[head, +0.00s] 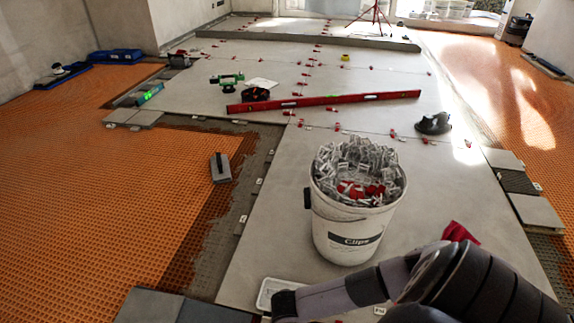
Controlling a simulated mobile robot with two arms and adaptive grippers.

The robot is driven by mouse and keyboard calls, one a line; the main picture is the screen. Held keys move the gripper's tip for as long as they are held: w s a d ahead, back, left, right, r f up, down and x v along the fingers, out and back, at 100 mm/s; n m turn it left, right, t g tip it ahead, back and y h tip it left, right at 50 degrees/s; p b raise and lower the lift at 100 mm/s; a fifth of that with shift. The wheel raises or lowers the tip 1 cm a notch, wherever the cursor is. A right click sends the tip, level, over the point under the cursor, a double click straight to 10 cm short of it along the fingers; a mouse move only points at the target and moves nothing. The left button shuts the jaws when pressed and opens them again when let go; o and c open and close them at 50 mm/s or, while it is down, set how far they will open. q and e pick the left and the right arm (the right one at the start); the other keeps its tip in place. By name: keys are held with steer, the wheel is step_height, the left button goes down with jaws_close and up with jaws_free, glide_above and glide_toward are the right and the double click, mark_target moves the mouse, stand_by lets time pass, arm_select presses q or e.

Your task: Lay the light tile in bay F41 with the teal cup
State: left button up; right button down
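Several light grey tiles lie in view. Small ones are at the right edge of the laid floor (537,212) and at its left edge (145,118). I cannot tell which is the task's light tile. Small white tags line the floor's edges, too small to read, so I cannot pick out bay F41. I see no clearly teal cup. My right arm crosses the lower right, with no gripper fingers showing. My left gripper is out of view.
A white bucket of clips (347,235) stands in the middle foreground. A long red level (322,101) lies across the tiles behind it. A trowel (220,167) lies by the orange matting (90,190) on the left.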

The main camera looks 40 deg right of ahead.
steer(key=shift+w, duration=0.1)
steer(key=c, duration=1.4)
jaws_free()
step_height(320, 180, up, 12)
